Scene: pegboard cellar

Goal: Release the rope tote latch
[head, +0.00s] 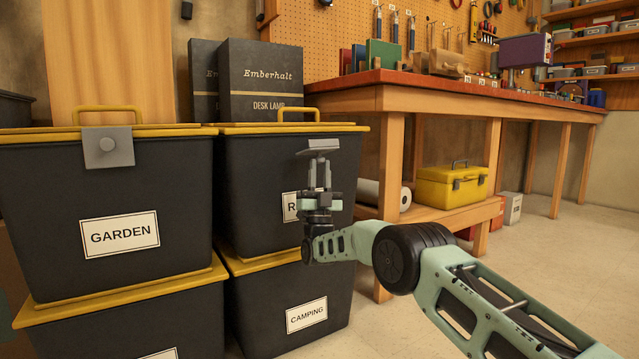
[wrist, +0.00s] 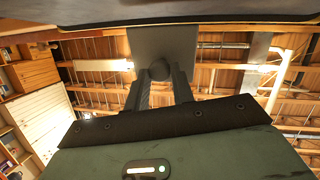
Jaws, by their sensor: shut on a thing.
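The rope tote (head: 255,185) is a dark bin with a yellow-edged lid (head: 245,130). It stands on the camping tote, and its label (head: 289,207) is mostly hidden behind my gripper, leaving an "R". Its grey latch (head: 322,147) shows in the head view as a narrow plate, tilted outward from the tote's front. My gripper (head: 319,168) points up from below it.
The garden tote (head: 50,190) stands at left, its grey latch (head: 108,147) flat against its front. Emberhalt boxes (head: 265,80) stand behind the rope tote. A workbench (head: 430,95) with a yellow toolbox (head: 452,186) beneath is at right. The floor (head: 560,250) at right is clear.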

